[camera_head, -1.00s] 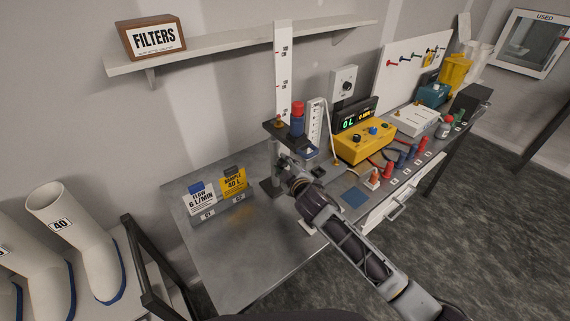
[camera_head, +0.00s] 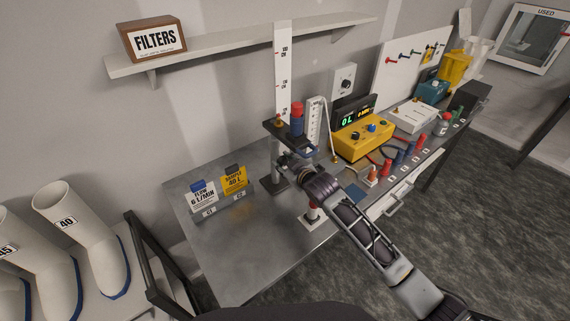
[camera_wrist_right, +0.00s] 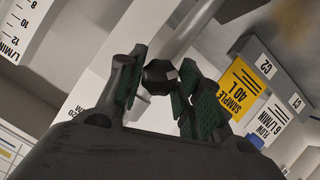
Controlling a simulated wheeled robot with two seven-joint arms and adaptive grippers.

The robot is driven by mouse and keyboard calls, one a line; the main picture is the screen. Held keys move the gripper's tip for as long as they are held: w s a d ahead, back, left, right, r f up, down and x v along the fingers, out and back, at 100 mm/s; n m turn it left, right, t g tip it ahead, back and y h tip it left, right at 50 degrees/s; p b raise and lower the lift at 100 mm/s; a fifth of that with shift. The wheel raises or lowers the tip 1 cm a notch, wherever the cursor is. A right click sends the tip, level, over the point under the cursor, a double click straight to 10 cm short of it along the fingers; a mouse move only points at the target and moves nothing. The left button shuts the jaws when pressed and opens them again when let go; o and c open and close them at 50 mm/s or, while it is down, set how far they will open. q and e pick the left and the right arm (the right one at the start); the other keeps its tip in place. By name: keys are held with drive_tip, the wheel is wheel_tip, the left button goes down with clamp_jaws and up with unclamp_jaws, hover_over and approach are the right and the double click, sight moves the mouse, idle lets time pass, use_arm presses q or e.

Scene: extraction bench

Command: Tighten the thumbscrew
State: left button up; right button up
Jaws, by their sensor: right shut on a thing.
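The thumbscrew (camera_wrist_right: 158,76) shows in the right wrist view as a dark, faceted knob. It sits between the green-padded fingers of my right gripper (camera_wrist_right: 160,85), which is shut on it. In the head view my right gripper (camera_head: 285,166) is at the stand post, just below the dark shelf bracket (camera_head: 284,134); the knob is hidden there. A red-capped blue bottle (camera_head: 297,120) stands on that bracket. The white scale (camera_head: 282,70) rises behind it. My left gripper is not in view.
A yellow pump box (camera_head: 362,137) and coloured connectors stand right of the stand. A yellow sample card (camera_head: 233,180) and a white flow card (camera_head: 202,197) stand on the left of the bench (camera_head: 235,260). The bench front is mostly clear.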

idle(0.5)
drive_tip(key=o, duration=1)
drive_tip(key=shift+v, duration=5.95)
